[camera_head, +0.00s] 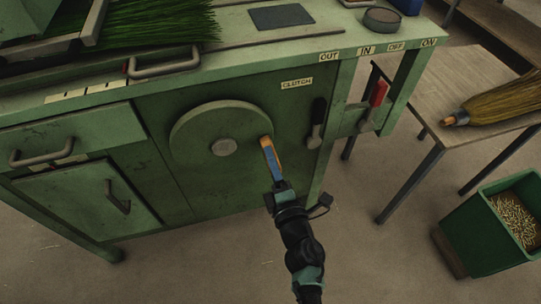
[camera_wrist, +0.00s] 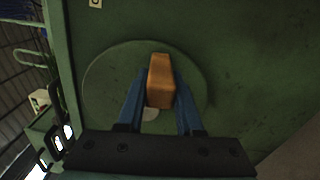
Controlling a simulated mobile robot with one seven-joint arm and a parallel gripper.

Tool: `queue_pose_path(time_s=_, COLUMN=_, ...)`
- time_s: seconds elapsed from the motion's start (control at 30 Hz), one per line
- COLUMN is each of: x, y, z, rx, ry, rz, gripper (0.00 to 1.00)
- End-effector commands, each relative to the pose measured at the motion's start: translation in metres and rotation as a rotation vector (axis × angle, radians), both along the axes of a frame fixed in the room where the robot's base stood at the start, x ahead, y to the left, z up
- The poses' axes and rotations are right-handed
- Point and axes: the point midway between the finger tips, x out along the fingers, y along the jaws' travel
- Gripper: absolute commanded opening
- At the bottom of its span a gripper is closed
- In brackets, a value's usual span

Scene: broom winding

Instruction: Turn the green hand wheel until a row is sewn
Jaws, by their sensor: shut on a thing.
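The round green hand wheel (camera_head: 190,130) is on the front panel of the green machine, with a pale hub (camera_head: 223,147) at its middle. An orange-brown handle (camera_head: 267,147) stands out from the wheel's right side in the head view. My gripper (camera_head: 273,163) is at this handle, its blue fingers shut on it. In the wrist view the handle (camera_wrist: 161,82) lies between the two blue fingers of my gripper (camera_wrist: 160,105). The wheel (camera_wrist: 100,85) shows behind it, its hub partly hidden by the handle and fingers.
A black clutch lever (camera_head: 316,125) and a red-handled lever (camera_head: 377,95) are right of the wheel. A drawer handle (camera_head: 40,152) is at left. A side table (camera_head: 460,75) bears a broom (camera_head: 500,100). A green bin (camera_head: 475,235) stands on the floor at right.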

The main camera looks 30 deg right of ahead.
Motion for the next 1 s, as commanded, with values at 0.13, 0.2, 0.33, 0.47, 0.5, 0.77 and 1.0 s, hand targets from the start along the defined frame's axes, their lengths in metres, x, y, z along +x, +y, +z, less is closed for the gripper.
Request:
queue_pose_path(time_s=0.13, x=-0.0005, y=-0.0002, z=0.001, rx=-0.014, ry=0.006, rz=0.0, gripper=0.0)
queue_pose_path(time_s=0.2, x=-0.0003, y=0.0, z=0.0011, rx=-0.018, ry=0.007, rz=0.0, gripper=0.0)
queue_pose_path(time_s=0.33, x=-0.0003, y=0.0002, z=0.0011, rx=-0.019, ry=0.007, rz=0.0, gripper=0.0)
queue_pose_path(time_s=0.47, x=-0.0002, y=0.0003, z=0.0011, rx=-0.02, ry=0.008, rz=0.001, gripper=0.0)
queue_pose_path(time_s=0.5, x=-0.0002, y=0.0004, z=0.0011, rx=-0.02, ry=0.008, rz=0.001, gripper=0.0)
queue_pose_path(time_s=0.77, x=0.0, y=0.0005, z=0.0013, rx=-0.019, ry=0.007, rz=0.001, gripper=0.65)
queue_pose_path(time_s=1.0, x=-0.0006, y=0.0005, z=0.0014, rx=-0.019, ry=0.007, rz=0.001, gripper=0.65)
